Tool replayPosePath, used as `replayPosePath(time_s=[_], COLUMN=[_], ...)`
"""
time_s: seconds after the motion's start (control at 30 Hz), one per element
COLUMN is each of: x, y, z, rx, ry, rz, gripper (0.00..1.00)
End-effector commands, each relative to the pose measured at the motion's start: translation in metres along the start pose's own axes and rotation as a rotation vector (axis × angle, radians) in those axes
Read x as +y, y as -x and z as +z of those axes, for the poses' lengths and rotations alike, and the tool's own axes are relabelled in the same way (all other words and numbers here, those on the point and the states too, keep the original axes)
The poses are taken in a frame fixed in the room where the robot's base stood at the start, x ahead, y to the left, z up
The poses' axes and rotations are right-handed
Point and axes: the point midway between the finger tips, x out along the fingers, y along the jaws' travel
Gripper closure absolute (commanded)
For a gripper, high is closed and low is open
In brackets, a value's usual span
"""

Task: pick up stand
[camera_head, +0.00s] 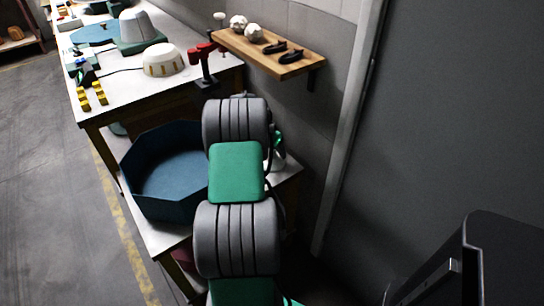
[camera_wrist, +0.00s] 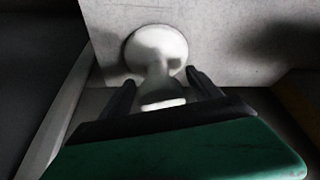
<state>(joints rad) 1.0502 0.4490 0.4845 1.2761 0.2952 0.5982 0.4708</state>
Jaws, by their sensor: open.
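In the wrist view, a pale stand (camera_wrist: 157,48) with a round end and a narrower neck is on a light grey surface. My gripper (camera_wrist: 160,80) is open, with one dark finger on each side of the stand's neck. The fingers look close to the neck, but I cannot tell whether either touches it. The stand's near end is partly hidden by the green and black gripper body. In the head view, a small pale part of what seems to be the stand (camera_head: 279,160) shows beside my arm, which hides most of my gripper.
A dark blue many-sided bin (camera_head: 150,190) sits left of my arm on the lower table (camera_head: 284,172). A longer workbench (camera_head: 120,92) behind holds hat forms and tools. A wooden wall shelf (camera_head: 262,50) juts out at the upper right.

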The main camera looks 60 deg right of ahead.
Motion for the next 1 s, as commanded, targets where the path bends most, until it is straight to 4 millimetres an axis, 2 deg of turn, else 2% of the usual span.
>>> replayPosePath(time_s=[0.07,0.83,1.0], x=[0.0,-0.0002,-0.0002], y=[0.0001,0.0005,0.0007], z=[0.0003,0.0004,0.0002], rx=[-0.001,-0.001,-0.001], ry=[0.001,0.001,0.001], rz=[0.0,0.0,0.0], gripper=[0.28,0.91,0.91])
